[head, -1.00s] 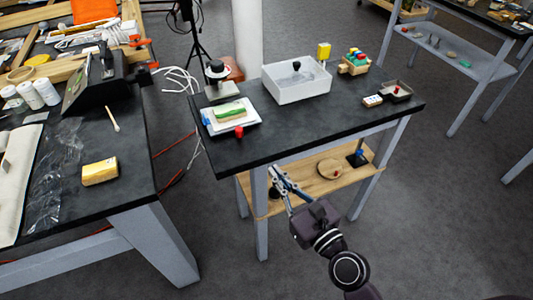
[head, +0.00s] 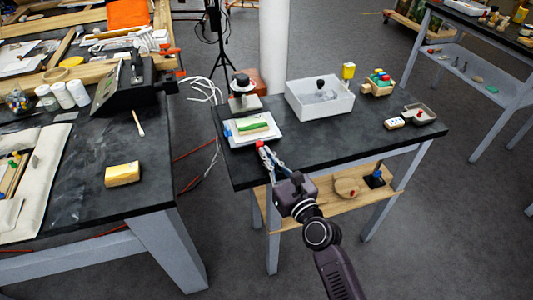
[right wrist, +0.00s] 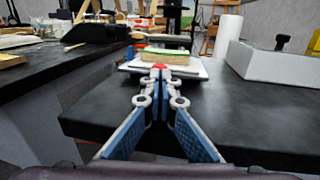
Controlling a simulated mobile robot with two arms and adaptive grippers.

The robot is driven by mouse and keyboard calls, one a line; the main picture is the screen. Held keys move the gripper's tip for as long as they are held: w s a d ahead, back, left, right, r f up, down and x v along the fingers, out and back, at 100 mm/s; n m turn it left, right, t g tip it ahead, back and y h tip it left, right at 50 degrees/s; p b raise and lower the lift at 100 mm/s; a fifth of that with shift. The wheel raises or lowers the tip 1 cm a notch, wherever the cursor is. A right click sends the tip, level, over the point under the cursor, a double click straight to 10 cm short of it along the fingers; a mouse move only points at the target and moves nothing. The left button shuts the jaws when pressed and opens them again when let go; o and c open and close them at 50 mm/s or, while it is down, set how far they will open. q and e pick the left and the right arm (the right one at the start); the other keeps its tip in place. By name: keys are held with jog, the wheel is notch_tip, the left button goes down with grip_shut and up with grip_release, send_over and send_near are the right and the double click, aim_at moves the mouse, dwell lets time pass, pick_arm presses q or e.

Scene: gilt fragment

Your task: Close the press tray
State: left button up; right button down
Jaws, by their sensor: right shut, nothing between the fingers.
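The white press tray (head: 272,135) sticks out toward the table's front edge from a small press with a black top (head: 241,83). A green and tan block (head: 253,126) lies on the tray. A red knob (right wrist: 159,66) is at the tray's front. My right gripper (head: 263,150) is shut and empty, with its fingertips right at the knob; it also shows in the right wrist view (right wrist: 158,76). The fingertips partly hide the knob, and I cannot tell whether they touch it. My left gripper is not in view.
A white bin (head: 320,107), a yellow item (head: 348,71), a toy block set (head: 378,84) and a small grey dish (head: 420,113) stand right of the tray. A wooden shelf (head: 325,200) is below. The black tabletop (head: 340,138) in front of the bin is clear.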

aim_at(262, 145)
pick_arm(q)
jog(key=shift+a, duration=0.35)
pick_arm(e)
jog(key=shift+w+a, duration=0.1)
jog(key=shift+w, duration=0.1)
jog(key=shift+d+x, duration=0.15)
jog(key=shift+x, duration=0.8)
jog(key=shift+d+x, duration=0.15)
jog(key=shift+x, duration=0.8)
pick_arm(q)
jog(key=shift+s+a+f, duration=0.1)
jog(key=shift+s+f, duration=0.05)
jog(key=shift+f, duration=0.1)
pick_arm(e)
jog(key=shift+w, duration=0.1)
